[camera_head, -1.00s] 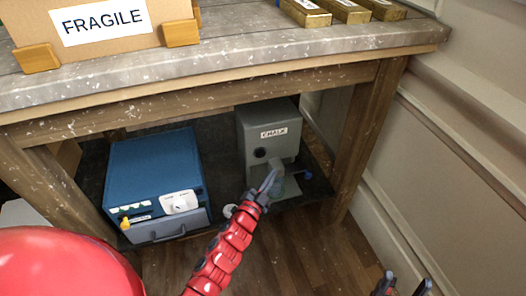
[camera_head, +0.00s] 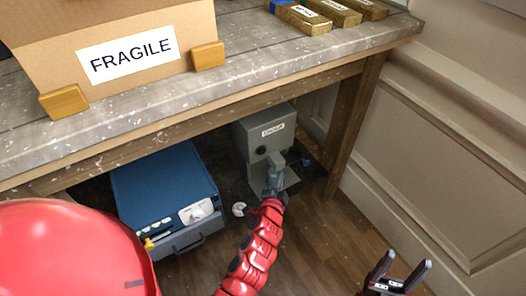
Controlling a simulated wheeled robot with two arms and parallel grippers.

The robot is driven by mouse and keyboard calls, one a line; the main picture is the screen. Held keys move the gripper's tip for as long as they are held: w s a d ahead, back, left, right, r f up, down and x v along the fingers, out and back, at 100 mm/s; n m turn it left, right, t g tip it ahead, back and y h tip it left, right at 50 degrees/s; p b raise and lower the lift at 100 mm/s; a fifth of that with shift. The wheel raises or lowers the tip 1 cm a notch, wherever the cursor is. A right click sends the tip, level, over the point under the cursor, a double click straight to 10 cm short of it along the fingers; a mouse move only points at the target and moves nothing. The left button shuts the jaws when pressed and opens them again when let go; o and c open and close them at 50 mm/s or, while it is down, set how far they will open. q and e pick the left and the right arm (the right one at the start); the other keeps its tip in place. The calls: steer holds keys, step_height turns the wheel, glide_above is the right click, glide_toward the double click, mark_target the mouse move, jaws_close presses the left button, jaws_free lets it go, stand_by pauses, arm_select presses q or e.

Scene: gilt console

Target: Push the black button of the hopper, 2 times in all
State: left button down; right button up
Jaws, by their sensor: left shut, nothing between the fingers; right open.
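The hopper is a grey box (camera_head: 252,130) with a CHALK label, on the low dark shelf under the table. A round black button (camera_head: 261,150) shows on its front. My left gripper (camera_head: 274,162) is shut and empty, just in front of the hopper's lower front, below and right of the button. I cannot tell whether it touches the hopper. It hides part of the hopper's spout and base. My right gripper (camera_head: 400,268) is open and empty, low at the right, over the floor and away from the hopper.
A blue machine (camera_head: 165,190) with a white dial and yellow tap stands left of the hopper. A small white curved piece (camera_head: 239,209) lies between them. The tabletop (camera_head: 215,85) overhangs the shelf and holds a FRAGILE box (camera_head: 115,45) and gold bars (camera_head: 300,17). A table leg (camera_head: 353,125) stands right.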

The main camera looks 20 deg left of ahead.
mark_target(266, 152)
arm_select(q)
steer(key=w+a+p, duration=0.3)
steer(key=w+a, duration=0.2)
steer(key=a, duration=0.2)
steer(key=shift+w+p, duration=0.15)
steer(key=shift+p, duration=0.2)
stand_by(1.9)
steer(key=shift+w+a, duration=0.25)
steer(key=shift+a, duration=0.05)
steer(key=shift+w+a, duration=0.25)
steer(key=shift+a, duration=0.05)
stand_by(0.6)
steer(key=shift+d, duration=0.1)
steer(key=shift+s+d, duration=0.5)
steer(key=shift+d, duration=0.05)
stand_by(0.4)
